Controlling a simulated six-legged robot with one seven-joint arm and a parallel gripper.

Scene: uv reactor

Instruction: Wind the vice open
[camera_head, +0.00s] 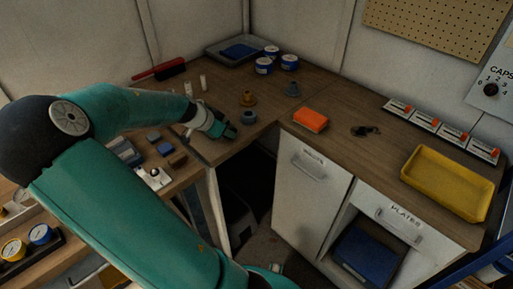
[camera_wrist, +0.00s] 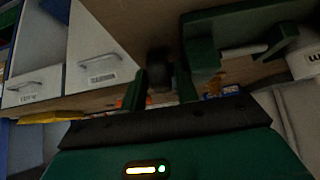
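A dark green vice-like body (camera_wrist: 203,52) with a pale metal rod (camera_wrist: 245,50) shows at the upper right of the wrist view, close beyond my gripper. A dark rounded part (camera_wrist: 160,72), perhaps the vice's screw end or handle, lies between and beyond my fingertips. My gripper (camera_wrist: 162,88) has its two fingers apart with this part in the gap; contact cannot be made out. In the head view my gripper (camera_head: 228,131) is at the front edge of the left bench and hides most of what is there.
An orange block (camera_head: 311,120), a yellow tray (camera_head: 447,182) and a black item (camera_head: 365,131) lie on the right bench. Blue-and-white tins (camera_head: 264,66) stand farther back. Cabinets (camera_head: 311,189) are below.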

